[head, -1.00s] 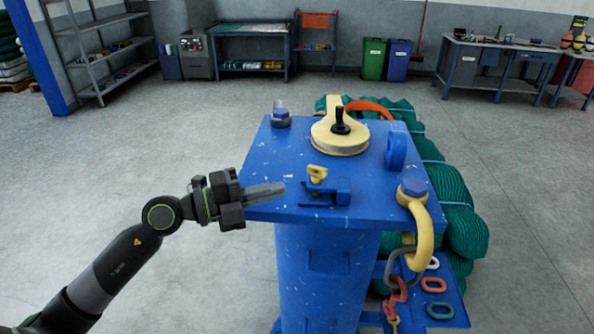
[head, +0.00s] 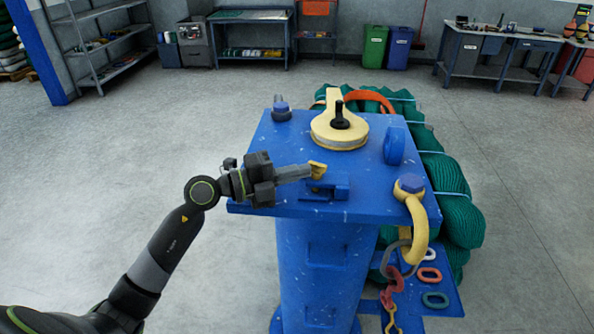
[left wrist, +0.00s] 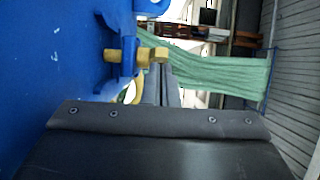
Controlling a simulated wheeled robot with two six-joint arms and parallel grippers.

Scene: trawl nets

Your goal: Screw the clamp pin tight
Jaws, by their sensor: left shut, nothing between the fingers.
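The yellow clamp pin (head: 319,169) stands in a small blue clamp (head: 326,191) near the front edge of the blue stand's top plate (head: 270,150). The gripper partly covers the pin in the head view. In the left wrist view the pin (left wrist: 153,55) passes through the blue clamp (left wrist: 128,42), its head on the right. My left gripper (head: 310,172) comes in from the left, shut and empty, its fingertips right beside the pin's head. I cannot tell whether they touch. My right gripper is not in view.
A yellow sheave with a black post (head: 341,118) sits behind the clamp. A blue lug (head: 394,146) and a yellow shackle (head: 417,222) with chain are to the right. A bolt (head: 281,110) stands at the back left. Green netting (head: 440,175) lies behind; floor on the left is clear.

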